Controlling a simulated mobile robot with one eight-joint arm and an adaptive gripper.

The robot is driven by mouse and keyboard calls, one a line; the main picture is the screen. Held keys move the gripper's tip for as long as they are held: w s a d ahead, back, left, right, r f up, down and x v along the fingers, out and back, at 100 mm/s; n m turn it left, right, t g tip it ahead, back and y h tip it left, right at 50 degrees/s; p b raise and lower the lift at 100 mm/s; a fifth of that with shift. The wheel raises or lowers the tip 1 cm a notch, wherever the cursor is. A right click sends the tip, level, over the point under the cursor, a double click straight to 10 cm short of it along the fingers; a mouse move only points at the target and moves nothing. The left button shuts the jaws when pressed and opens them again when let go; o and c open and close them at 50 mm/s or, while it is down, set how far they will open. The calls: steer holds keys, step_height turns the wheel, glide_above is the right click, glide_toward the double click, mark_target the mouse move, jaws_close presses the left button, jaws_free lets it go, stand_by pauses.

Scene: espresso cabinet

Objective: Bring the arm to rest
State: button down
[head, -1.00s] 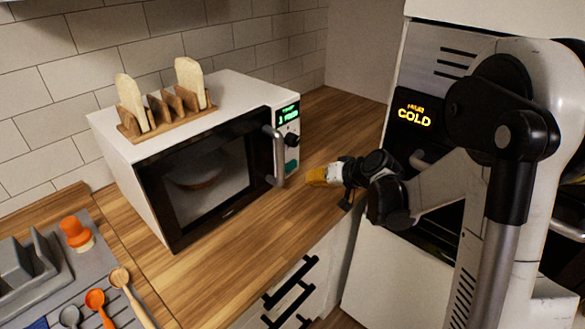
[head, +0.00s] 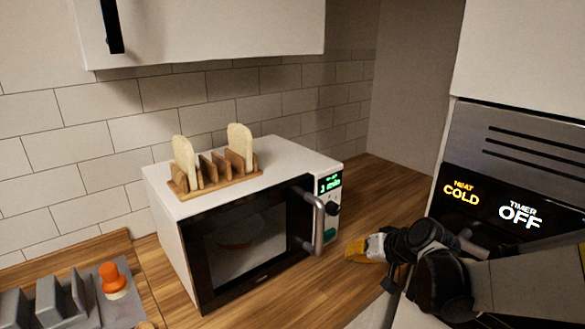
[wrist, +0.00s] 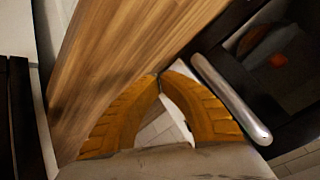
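My gripper (head: 368,248) has yellow-orange fingers and hangs over the counter, right of the microwave (head: 245,235) and apart from its handle (head: 314,222). In the wrist view, the two curved fingers of my gripper (wrist: 160,78) meet at their tips with nothing held between them. My dark wrist and pale arm reach in from the lower right in the head view. The rest of the arm is out of view.
The microwave door is shut; a toast rack (head: 215,183) with bread slices stands on top. An oven panel (head: 492,205) reading COLD and OFF stands behind my arm. A grey tray (head: 125,318) with an orange-topped item (head: 113,278) lies lower left. Wooden counter (wrist: 125,50) spans the wrist view.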

steer(key=s+r+h, duration=0.2)
steer(key=s, duration=1)
steer(key=s+r+n+g+h, duration=0.1)
steer(key=s+r+h, duration=0.1)
steer(key=s, duration=1)
steer(key=shift+r+h, duration=0.25)
steer(key=shift+h, duration=0.05)
stand_by(5.3)
